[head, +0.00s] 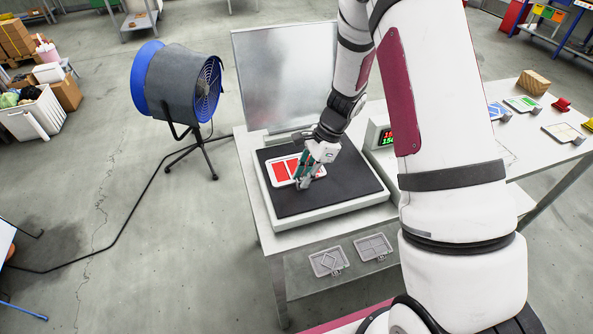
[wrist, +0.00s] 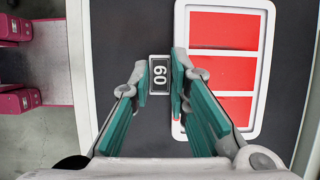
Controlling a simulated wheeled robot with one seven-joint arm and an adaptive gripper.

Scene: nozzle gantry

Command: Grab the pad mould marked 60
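The pad mould marked 60 (head: 274,171) is a white frame with red panels, lying on the black mat. In the wrist view the mould (wrist: 266,62) is at the right, and its dark tab with the white number 60 (wrist: 160,80) is at its left side. My gripper (head: 306,180) points down at the mould's right end in the head view. The lower faces of the tab are hidden.
The black mat (head: 335,185) lies on a pale platform, with an upright metal sheet (head: 285,85) behind it. A display (head: 382,136) stands to the right. A blue fan (head: 178,86) stands at left.

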